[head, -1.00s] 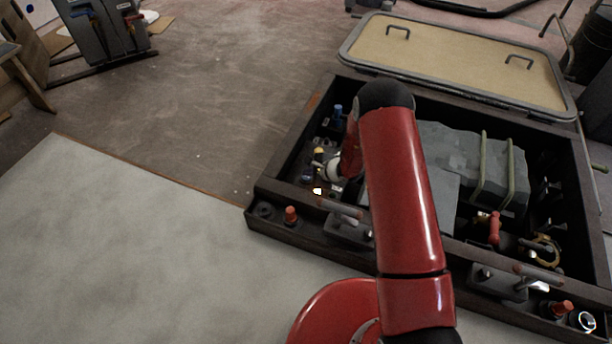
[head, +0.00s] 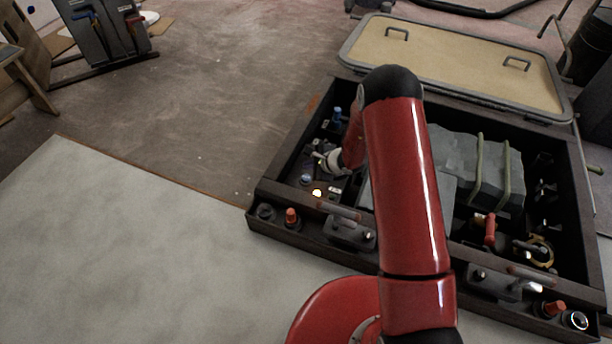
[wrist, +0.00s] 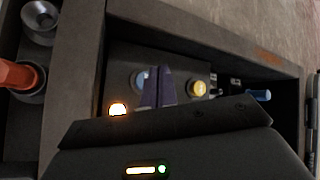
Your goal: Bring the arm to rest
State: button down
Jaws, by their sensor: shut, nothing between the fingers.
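My red arm with a black elbow reaches over the dark open box (head: 268,189) in the head view. My gripper shows in the wrist view (wrist: 158,86) as two dark fingers close together, with nothing between them. It is over the left compartment of the box, among small panel parts. A lit orange-white lamp (wrist: 118,109) is left of the fingers, and a yellow-topped knob (wrist: 197,88) is right of them. A round pale-blue part is partly hidden behind the fingers. In the head view the fingertips are too small to make out clearly.
A grey block with green straps (head: 455,160) fills the box's middle. A red-handled part (head: 490,229) lies near its front right. Handles and red-topped posts (head: 291,217) line the front rim. The tan lid (head: 455,65) lies behind. Pale floor at left is clear.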

jog(key=shift+r, duration=0.1)
dwell(0.3)
jog(key=s+d+r+n+g+y+p, duration=0.15)
jog(key=s+r+n, duration=0.4)
jog(key=r, duration=1.15)
jog(key=s+r+n+g+h+p, duration=0.15)
jog(key=s+r+n, duration=0.4)
jog(key=r, duration=1.15)
jog(key=s+d+r+n+t+h+p, duration=0.1)
jog(key=s+d+r+n+h, duration=0.1)
jog(key=s+d+r, duration=0.2)
jog(key=s+d+r+n+t+h+p, duration=0.1)
jog(key=s+d+r, duration=0.4)
jog(key=s, duration=0.6)
jog(key=s+d+r+n+t+h+p, duration=0.1)
jog(key=s+d+r+n+h+p, duration=0.1)
jog(key=s+d, duration=0.4)
notch_tip(320, 180, up, 3)
jog(key=shift+s+d+f+n+h+p, duration=0.25)
jog(key=shift+s+h+p, duration=0.25)
jog(key=shift+s+h, duration=0.7)
jog(key=shift+r, duration=0.1)
